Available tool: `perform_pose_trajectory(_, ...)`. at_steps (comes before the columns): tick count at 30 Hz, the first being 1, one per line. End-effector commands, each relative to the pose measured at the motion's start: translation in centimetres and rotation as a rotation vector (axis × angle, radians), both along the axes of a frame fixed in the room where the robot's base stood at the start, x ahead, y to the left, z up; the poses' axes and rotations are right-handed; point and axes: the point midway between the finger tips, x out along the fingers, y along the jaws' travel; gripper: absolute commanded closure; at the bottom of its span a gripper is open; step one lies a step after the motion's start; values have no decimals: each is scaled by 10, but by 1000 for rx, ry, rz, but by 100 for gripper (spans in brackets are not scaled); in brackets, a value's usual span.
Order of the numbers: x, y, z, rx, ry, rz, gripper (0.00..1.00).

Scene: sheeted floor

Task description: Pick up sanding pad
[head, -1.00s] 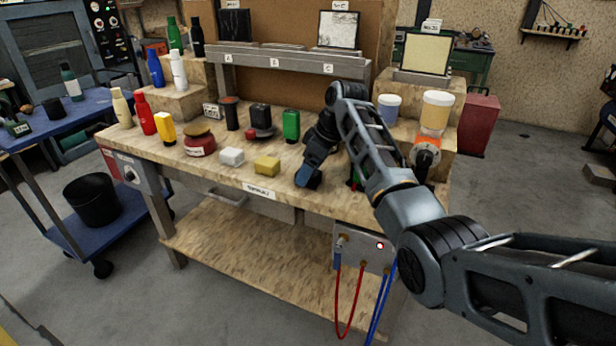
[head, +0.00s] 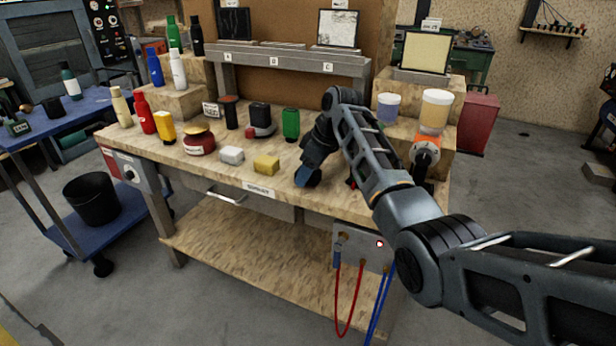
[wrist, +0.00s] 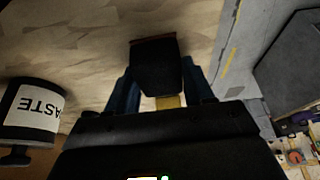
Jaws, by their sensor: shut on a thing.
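The sanding pad (wrist: 155,66) looks like a black block with a thin brownish edge in the wrist view. It sits between the two blue fingers of my gripper (wrist: 158,86), which are shut on it. In the head view my gripper (head: 308,176) points down at the front part of the workbench top, right of the yellow block. There the pad is mostly hidden by the fingers, and I cannot tell whether it touches the bench.
The bench's front edge is close.

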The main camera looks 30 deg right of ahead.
Motion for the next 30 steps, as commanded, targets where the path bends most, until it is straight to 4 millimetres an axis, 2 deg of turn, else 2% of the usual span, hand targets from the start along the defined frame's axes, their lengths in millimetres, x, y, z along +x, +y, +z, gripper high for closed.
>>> perform_pose_trajectory(6, 0, 0, 1, 0, 0, 0, 84)
perform_pose_trajectory(10, 1, 0, 10, -1, -3, 0, 84)
perform_pose_trajectory(21, 1, 0, 77, -2, -3, 0, 84)
perform_pose_trajectory(25, 1, 0, 92, -1, -2, 1, 84)
perform_pose_trajectory(30, 0, 0, 101, -1, -2, 1, 84)
